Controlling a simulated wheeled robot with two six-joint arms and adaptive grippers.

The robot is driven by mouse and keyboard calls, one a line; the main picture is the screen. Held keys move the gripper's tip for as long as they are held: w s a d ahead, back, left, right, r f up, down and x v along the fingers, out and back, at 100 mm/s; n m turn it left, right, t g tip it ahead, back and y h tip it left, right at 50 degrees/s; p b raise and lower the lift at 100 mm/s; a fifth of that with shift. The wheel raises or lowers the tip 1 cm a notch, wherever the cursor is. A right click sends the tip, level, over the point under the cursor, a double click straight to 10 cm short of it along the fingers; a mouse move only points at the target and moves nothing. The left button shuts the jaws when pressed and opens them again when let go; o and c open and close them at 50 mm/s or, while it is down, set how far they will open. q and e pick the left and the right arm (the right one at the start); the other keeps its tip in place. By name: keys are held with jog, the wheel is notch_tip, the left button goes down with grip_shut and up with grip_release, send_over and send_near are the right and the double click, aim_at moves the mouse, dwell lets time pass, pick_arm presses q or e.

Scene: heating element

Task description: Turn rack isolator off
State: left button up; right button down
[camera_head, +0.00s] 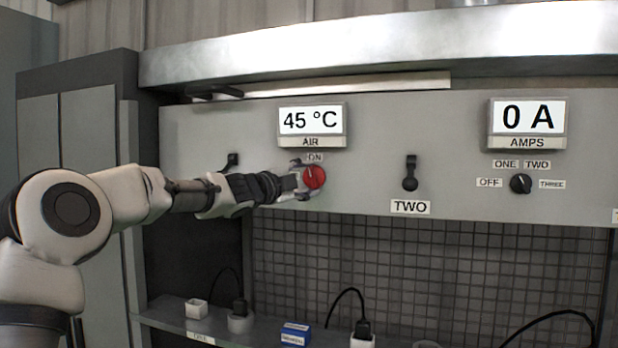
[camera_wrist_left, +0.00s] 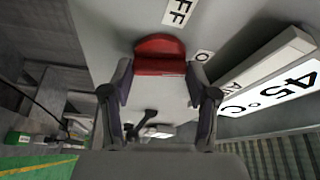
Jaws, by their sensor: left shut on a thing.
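A red rotary knob (camera_head: 315,177), the rack isolator, sits on the grey panel (camera_head: 365,165) below the AIR display. An ON label (camera_head: 314,157) is just above it. My left gripper (camera_head: 303,179) reaches in from the left and is shut on the knob. In the left wrist view the red knob (camera_wrist_left: 160,56) lies between the two fingertips (camera_wrist_left: 163,78), and an OFF label (camera_wrist_left: 180,11) shows beyond it. The knob's exact angle is hard to tell. My right gripper is not in view.
The AIR display (camera_head: 311,121) reads 45 °C and the AMPS display (camera_head: 529,117) reads 0 A. Black switches, one marked TWO (camera_head: 410,174), and a black selector knob (camera_head: 520,184) are on the panel. A shelf (camera_head: 260,343) below holds plugs and a blue box (camera_head: 296,334).

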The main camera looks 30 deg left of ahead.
pick_arm(q)
jog(key=shift+w+r, duration=0.15)
jog(key=shift+r, duration=0.05)
jog(key=shift+c, duration=0.7)
jog(key=shift+f+n+t+b, duration=0.15)
jog(key=shift+n+t+b, duration=0.25)
jog(key=shift+n+b, duration=0.5)
jog(key=n+t+y+b, duration=0.1)
jog(key=n+y+b, duration=0.1)
jog(key=n+b, duration=0.2)
jog(key=n+y+b, duration=0.2)
jog(key=n+b, duration=0.3)
jog(key=n+t+y+b, duration=0.1)
jog(key=n+y+b, duration=0.1)
jog(key=n+b, duration=0.2)
jog(key=shift+w+d+f+n+t+b, duration=0.15)
jog(key=shift+w+f+n+t+b, duration=0.15)
jog(key=shift+n, duration=0.4)
jog(key=shift+r+n+y+b, duration=0.1)
jog(key=shift+n+y+b, duration=1.1)
jog(key=shift+n, duration=0.7)
